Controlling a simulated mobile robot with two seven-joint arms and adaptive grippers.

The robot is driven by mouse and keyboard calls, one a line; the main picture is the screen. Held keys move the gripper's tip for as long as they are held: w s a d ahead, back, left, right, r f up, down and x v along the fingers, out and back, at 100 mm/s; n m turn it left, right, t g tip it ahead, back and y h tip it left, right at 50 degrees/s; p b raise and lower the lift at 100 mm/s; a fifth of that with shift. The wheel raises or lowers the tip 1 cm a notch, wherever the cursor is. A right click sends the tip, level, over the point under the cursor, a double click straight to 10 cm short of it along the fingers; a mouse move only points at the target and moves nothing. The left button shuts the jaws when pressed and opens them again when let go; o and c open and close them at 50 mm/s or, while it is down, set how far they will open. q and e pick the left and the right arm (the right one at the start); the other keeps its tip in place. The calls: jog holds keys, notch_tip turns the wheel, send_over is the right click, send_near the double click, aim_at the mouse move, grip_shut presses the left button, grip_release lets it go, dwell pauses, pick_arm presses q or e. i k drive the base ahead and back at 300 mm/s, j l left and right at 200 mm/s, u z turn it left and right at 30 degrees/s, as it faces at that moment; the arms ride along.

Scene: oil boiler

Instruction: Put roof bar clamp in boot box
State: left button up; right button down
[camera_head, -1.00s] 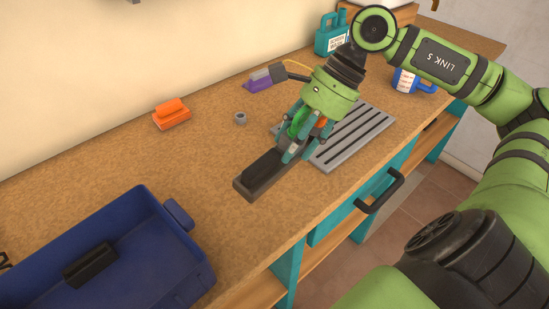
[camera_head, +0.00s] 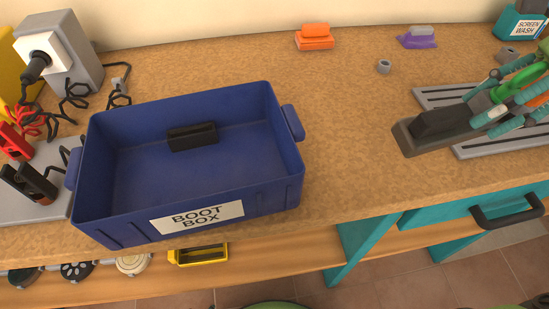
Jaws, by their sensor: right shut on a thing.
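The dark roof bar clamp (camera_head: 434,130) is at the right of the head view, a long block with a raised black part. My right gripper (camera_head: 497,112) is shut on it, its green and teal fingers around the end toward the right edge. The clamp is over or near the grey slatted tray; I cannot tell its exact height. The blue boot box (camera_head: 225,210), labelled BOOT BOX, stands open on the bench left of the clamp. A small black block (camera_head: 192,136) lies inside against its back wall. My left gripper is not in view.
A grey slatted tray (camera_head: 440,97) lies under the clamp. An orange item (camera_head: 314,37), purple item (camera_head: 416,38) and small grey nut (camera_head: 383,66) are toward the back. A charger with cables (camera_head: 62,55) stands left. The bench between box and clamp is clear.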

aim_at(201, 190)
jog(key=k, duration=0.95)
